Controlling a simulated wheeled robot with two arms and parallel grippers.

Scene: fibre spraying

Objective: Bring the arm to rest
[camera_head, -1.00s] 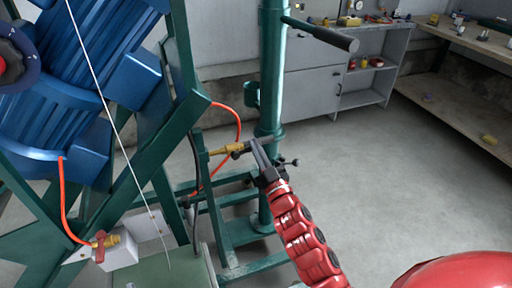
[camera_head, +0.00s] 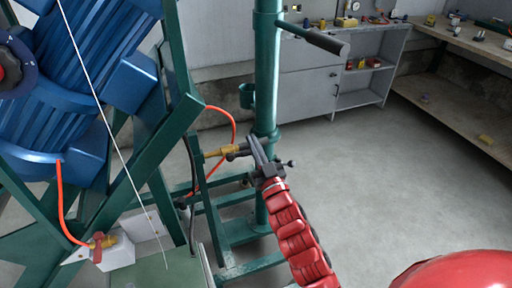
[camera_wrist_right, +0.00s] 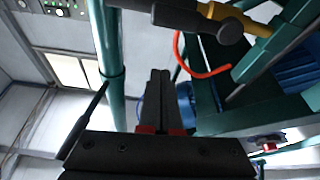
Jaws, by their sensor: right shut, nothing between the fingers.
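My right gripper (camera_head: 254,143) is at the end of my red arm, beside the green vertical post (camera_head: 266,90). In the right wrist view its two dark fingers (camera_wrist_right: 159,78) lie together, with nothing between them. A brass spray nozzle fitting (camera_head: 217,153) with a dark end is close to the fingertips in the head view. In the wrist view that brass and dark piece (camera_wrist_right: 228,20) is off to the upper right, apart from the fingers. My left gripper is in neither view.
A blue motor-like machine (camera_head: 60,110) on a green frame stands at left, with orange hoses (camera_head: 235,125). A handle bar (camera_head: 325,40) sticks out from the post. A grey cabinet (camera_head: 308,95) and a workbench (camera_head: 455,95) stand behind. The floor at right is clear.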

